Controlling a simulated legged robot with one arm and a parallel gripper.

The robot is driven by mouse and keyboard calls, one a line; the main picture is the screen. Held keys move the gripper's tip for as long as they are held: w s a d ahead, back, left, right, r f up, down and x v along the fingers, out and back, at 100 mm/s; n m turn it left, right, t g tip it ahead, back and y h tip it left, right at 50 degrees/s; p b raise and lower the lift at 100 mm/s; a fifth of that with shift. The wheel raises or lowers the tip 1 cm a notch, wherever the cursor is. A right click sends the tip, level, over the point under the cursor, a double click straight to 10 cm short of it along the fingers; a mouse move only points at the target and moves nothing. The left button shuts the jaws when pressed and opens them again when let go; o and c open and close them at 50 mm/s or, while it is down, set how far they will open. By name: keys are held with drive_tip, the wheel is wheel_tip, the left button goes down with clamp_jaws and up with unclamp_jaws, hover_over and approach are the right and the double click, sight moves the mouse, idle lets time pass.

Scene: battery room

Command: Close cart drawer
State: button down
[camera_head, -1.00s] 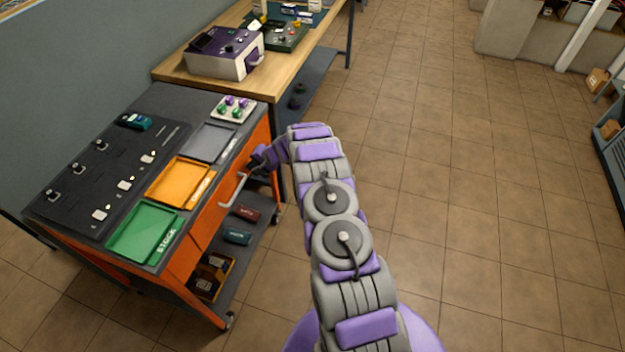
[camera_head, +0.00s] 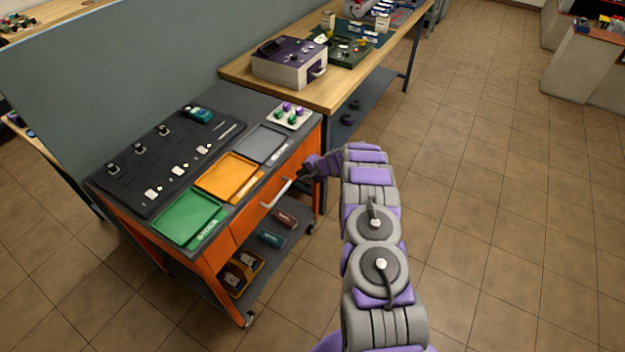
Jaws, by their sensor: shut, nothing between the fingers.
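The cart (camera_head: 108,188) stands at left with a dark top and orange sides. Its orange drawer front (camera_head: 250,218) faces right, under the top's edge, and carries a pale bar handle (camera_head: 275,194). The drawer front looks about flush with the cart body; a small gap cannot be ruled out. My gripper (camera_head: 302,173) is shut and empty at the drawer front, by the far end of the handle. Whether its tips touch the front or handle is unclear. My purple and grey arm hides part of the floor beside the cart.
Green (camera_head: 187,215), orange (camera_head: 228,176) and grey trays (camera_head: 264,144) lie on the cart top. The lower shelf holds a red pack (camera_head: 285,219), a teal pack (camera_head: 271,239) and a yellow bin (camera_head: 243,272). A wooden bench (camera_head: 330,91) stands behind. Floor at right is clear.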

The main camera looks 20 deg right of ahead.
drive_tip(key=s+d+f+p+v, duration=0.1)
drive_tip(key=p+v, duration=0.1)
drive_tip(key=v, duration=0.8)
drive_tip(key=s+a+r+n+g+y, duration=0.25)
drive_tip(key=s+a+r+n, duration=0.2)
drive_tip(key=a+r, duration=1)
drive_tip(key=s+a+r+n+g, duration=0.2)
drive_tip(key=s+a+r+g, duration=0.1)
drive_tip(key=s+a+r, duration=0.7)
drive_tip(key=s+r+n+g+h, duration=0.1)
drive_tip(key=s+r+n+h, duration=0.15)
drive_tip(key=s, duration=0.75)
drive_tip(key=s+r+n+g+h, duration=0.15)
drive_tip(key=s+r, duration=0.25)
drive_tip(key=s, duration=0.6)
drive_tip(key=s+d+h, duration=0.2)
drive_tip(key=s+d, duration=0.1)
drive_tip(key=s, duration=0.7)
drive_tip(key=s+d+r+g+h, duration=0.1)
drive_tip(key=s+d+h, duration=0.1)
drive_tip(key=s, duration=0.7)
drive_tip(key=shift+s+d, duration=0.35)
drive_tip(key=shift+d, duration=0.1)
drive_tip(key=shift+r, duration=0.15)
